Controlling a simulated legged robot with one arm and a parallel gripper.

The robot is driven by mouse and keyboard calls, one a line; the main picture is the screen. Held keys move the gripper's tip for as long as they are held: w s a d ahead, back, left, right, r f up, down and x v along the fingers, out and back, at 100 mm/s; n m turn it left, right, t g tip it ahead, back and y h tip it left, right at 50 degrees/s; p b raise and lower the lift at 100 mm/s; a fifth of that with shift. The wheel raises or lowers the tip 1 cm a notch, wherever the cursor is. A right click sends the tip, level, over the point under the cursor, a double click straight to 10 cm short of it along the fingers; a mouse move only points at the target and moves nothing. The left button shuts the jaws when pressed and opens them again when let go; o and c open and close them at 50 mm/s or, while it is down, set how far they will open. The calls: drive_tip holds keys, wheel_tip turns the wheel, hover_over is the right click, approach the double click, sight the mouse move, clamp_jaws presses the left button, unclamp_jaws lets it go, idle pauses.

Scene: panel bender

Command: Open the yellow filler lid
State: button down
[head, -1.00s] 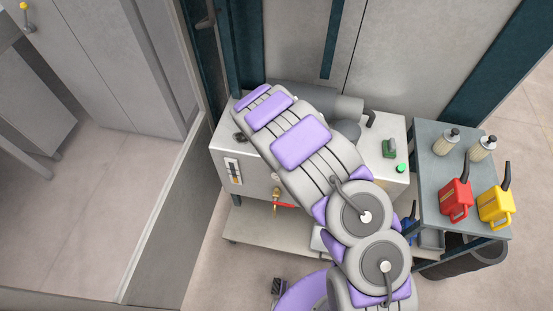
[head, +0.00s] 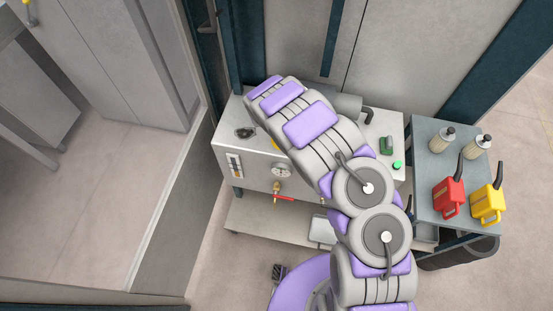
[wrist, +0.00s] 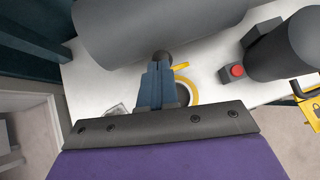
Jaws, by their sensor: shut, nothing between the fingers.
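In the wrist view a yellow ring (wrist: 194,91) with a dark grey middle sits on the white tank top, partly hidden behind my gripper. A yellow tab (wrist: 181,66) shows just beyond it, beside a dark round knob (wrist: 162,58). I cannot tell whether the lid is raised. My gripper (wrist: 157,70) is shut and empty, its blue-grey fingers overlapping the ring's left side in the picture; contact is unclear. In the head view a small yellow piece (head: 275,144) shows at my arm's edge on the white tank (head: 232,146). My arm hides the gripper there.
A large grey cylinder (wrist: 150,25) lies close beyond the fingers. A red button (wrist: 237,71) and a dark cylinder (wrist: 285,52) stand right. A red valve handle (head: 284,199) sticks out in front. A side table (head: 425,185) holds red and yellow cans.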

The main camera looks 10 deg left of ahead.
drive_tip(key=shift+s+a, duration=0.1)
idle(0.4)
drive_tip(key=v, duration=1.2)
drive_tip(key=shift+a+r+b, duration=0.25)
drive_tip(key=shift+r+b, duration=0.2)
drive_tip(key=shift+r, duration=0.05)
